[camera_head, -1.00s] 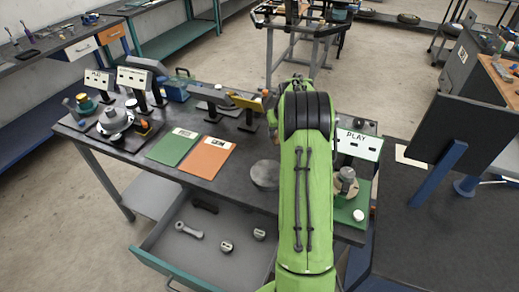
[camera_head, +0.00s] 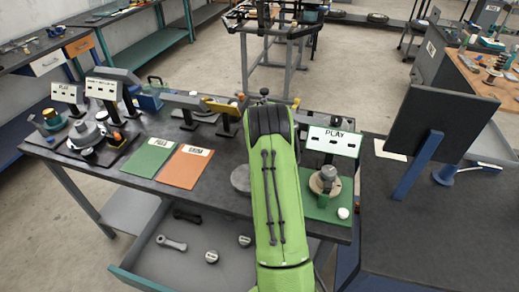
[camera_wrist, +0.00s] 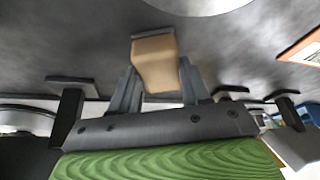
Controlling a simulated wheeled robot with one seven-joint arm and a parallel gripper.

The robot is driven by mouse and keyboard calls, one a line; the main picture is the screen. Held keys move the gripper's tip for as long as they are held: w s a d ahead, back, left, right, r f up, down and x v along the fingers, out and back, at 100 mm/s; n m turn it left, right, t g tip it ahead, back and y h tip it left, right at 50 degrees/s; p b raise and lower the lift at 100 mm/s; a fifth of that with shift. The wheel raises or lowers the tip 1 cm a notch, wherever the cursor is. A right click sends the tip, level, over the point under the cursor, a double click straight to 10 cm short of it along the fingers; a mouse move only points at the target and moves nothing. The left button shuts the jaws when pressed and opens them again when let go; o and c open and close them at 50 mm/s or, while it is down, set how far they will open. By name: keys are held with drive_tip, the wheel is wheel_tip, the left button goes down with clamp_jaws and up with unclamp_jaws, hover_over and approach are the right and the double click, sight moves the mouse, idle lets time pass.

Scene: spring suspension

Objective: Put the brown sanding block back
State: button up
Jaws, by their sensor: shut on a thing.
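The brown sanding block (camera_wrist: 155,62) is a tan block at the upper middle of the wrist view. My gripper (camera_wrist: 158,80) is shut on it, with one grey finger on each side. The block is close to the dark grey tabletop; I cannot tell whether it touches. In the head view my green arm reaches over the workbench (camera_head: 95,176) and hides the gripper and the block.
A green sheet (camera_head: 148,157) and an orange sheet (camera_head: 185,167) lie left of my arm. A PLAY sign (camera_head: 332,142) and a green-based fixture (camera_head: 325,207) stand right of it. An open drawer (camera_head: 190,270) holds several metal parts. Dark stands line the bench's back.

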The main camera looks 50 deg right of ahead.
drive_tip(key=o, duration=1)
drive_tip(key=shift+f, duration=0.1)
drive_tip(key=p+v, duration=0.1)
drive_tip(key=v, duration=1.1)
drive_tip(key=s+a+r+n+t+y, duration=0.1)
drive_tip(key=s+a+r+n, duration=0.15)
drive_tip(key=a+r, duration=0.65)
drive_tip(key=s+a+r+n, duration=0.1)
drive_tip(key=s+a+r, duration=0.25)
drive_tip(key=a, duration=0.95)
drive_tip(key=s+a+n, duration=0.1)
drive_tip(key=s+a, duration=0.3)
drive_tip(key=s, duration=0.1)
drive_tip(key=s+a+n+y, duration=0.1)
drive_tip(key=s+a+n, duration=0.1)
drive_tip(key=s+a, duration=0.2)
drive_tip(key=s+a+n+t+y, duration=0.1)
drive_tip(key=s+a, duration=0.3)
drive_tip(key=s, duration=0.3)
drive_tip(key=shift+s+a+r+n, duration=0.1)
drive_tip(key=shift+s+a+n, duration=0.15)
drive_tip(key=shift+s+a, duration=0.15)
